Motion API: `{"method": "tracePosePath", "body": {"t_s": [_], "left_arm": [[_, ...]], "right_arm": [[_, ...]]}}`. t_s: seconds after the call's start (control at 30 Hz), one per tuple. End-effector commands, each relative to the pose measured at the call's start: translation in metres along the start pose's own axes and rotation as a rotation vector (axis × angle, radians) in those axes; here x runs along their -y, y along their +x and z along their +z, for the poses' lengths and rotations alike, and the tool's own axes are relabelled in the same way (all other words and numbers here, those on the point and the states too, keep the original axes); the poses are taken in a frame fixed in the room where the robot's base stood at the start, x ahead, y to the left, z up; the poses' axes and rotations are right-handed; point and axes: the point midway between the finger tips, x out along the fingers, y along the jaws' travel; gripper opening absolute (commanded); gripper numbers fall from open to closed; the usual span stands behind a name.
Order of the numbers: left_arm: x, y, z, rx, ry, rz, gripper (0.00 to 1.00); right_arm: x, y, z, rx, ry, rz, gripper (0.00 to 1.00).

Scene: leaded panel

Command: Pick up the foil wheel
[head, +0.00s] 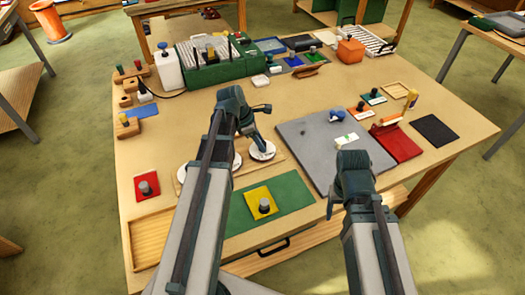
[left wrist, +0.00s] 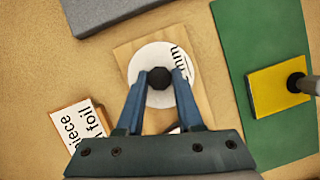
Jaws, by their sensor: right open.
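A white disc with a dark knob, which I take for the foil wheel (left wrist: 152,98), lies on a pale wooden board in the left wrist view. Its visible lettering ends in "mm". In the head view the white disc (head: 263,151) shows under my left gripper (head: 257,144). In the left wrist view the fingertips of my left gripper (left wrist: 161,76) stand on either side of the knob, very close to it. I cannot tell whether they press on it. My right gripper (head: 350,163) is open above the front of the grey board, its fingertips largely hidden.
A yellow block with a knob (head: 258,199) sits on a green mat (head: 292,190). A grey board (head: 300,140) lies to the right. A red block (head: 146,185) is at left.

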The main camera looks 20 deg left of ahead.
Motion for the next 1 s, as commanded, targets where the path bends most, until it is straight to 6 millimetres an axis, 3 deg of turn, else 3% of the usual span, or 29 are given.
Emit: {"method": "tracePosePath", "body": {"t_s": [0.03, 0.17, 0.63, 1.0], "left_arm": [[0.000, 0.000, 0.000, 0.000, 0.000, 0.000, 0.21], [0.000, 0.000, 0.000, 0.000, 0.000, 0.000, 0.00], [0.000, -0.007, 0.003, 0.000, 0.000, 0.000, 0.00], [0.000, -0.050, 0.021, 0.000, 0.000, 0.000, 0.00]], "right_arm": [[0.000, 0.000, 0.000, 0.000, 0.000, 0.000, 0.66], [0.000, 0.000, 0.000, 0.000, 0.000, 0.000, 0.66], [-0.001, -0.007, 0.000, 0.000, 0.000, 0.000, 0.66], [-0.005, -0.054, 0.003, 0.000, -0.001, 0.000, 0.66]]}}
